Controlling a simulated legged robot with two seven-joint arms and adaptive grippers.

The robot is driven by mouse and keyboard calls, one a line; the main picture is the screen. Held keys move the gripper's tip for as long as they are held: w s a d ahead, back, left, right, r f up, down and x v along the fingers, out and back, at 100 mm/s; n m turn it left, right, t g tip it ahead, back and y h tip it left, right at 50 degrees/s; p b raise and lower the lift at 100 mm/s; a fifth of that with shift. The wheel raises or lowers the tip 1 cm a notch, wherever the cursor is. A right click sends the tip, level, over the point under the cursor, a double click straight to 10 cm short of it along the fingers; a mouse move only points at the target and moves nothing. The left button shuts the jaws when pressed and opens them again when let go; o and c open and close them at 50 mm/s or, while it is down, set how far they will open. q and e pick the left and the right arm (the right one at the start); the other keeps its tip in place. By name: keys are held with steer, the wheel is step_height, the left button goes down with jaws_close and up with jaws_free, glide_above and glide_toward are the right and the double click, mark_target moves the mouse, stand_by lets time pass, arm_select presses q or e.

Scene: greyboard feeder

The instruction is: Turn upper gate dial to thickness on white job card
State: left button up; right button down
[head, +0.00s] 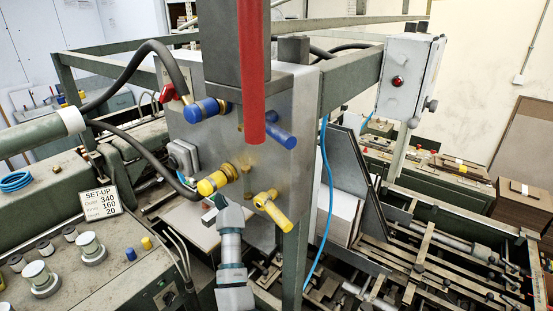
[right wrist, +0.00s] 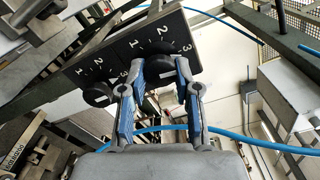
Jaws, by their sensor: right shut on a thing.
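In the right wrist view, a black dial plate (right wrist: 141,60) carries two round black knobs side by side, each with white numbers 1, 2 and 3. My right gripper (right wrist: 157,72) has its two blue-padded fingers on either side of the right-hand knob (right wrist: 158,79) and is shut on it. A pale pointer mark shows on this knob. The other knob (right wrist: 97,93) is free, left of the fingers. In the head view, the white job card (head: 102,203) reads SET-UP, with 340, 160 and 20; its small words are blurred. I cannot make out my left gripper.
A grey metal box (head: 285,165) with blue and yellow fittings fills the middle of the head view. A red bar (head: 252,75) hangs before it. Dark hoses curve at the left. A blue hose (right wrist: 235,140) crosses behind my right fingers.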

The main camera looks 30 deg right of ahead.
steer(key=shift+a+n+p, duration=0.1)
steer(key=shift+n+p, duration=0.6)
steer(key=shift+p, duration=0.05)
steer(key=shift+f, duration=0.1)
steer(key=c, duration=1)
jaws_free()
steer(key=shift+w, duration=0.1)
steer(key=shift+o, duration=0.9)
steer(key=shift+w, duration=0.15)
steer(key=v, duration=1.2)
steer(key=shift+f, duration=0.15)
